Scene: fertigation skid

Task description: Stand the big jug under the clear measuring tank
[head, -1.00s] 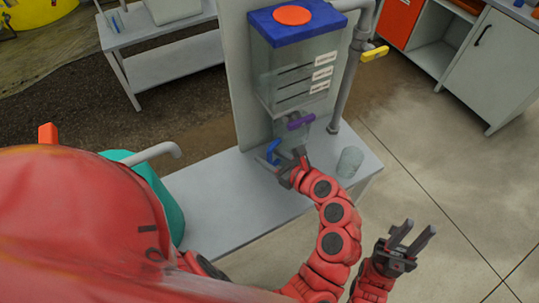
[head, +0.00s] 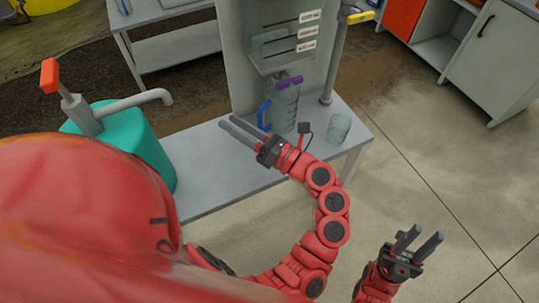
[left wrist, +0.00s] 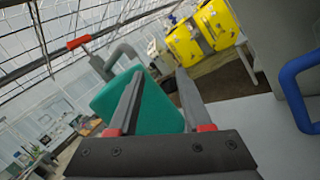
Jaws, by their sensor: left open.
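The big jug (head: 285,108), clear with a blue handle (head: 264,113), stands upright on the grey bench, beneath the clear measuring tank (head: 275,45). The tank's purple valve lever (head: 289,82) is just above the jug and covers part of its top. The blue handle also shows at the right edge of the left wrist view (left wrist: 298,90). My left gripper (head: 230,121) is open and empty, left of the handle and apart from it. My left forearm hides some of the jug's lower right. My right gripper (head: 424,238) is open and empty, low at the right, over the floor.
A small clear beaker (head: 340,127) stands on the bench (head: 215,185) right of the jug. A teal container (head: 135,138) with an orange-handled pump stands at the left. A grey pipe with a yellow lever (head: 360,17) rises beside the tank. The bench's middle is clear.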

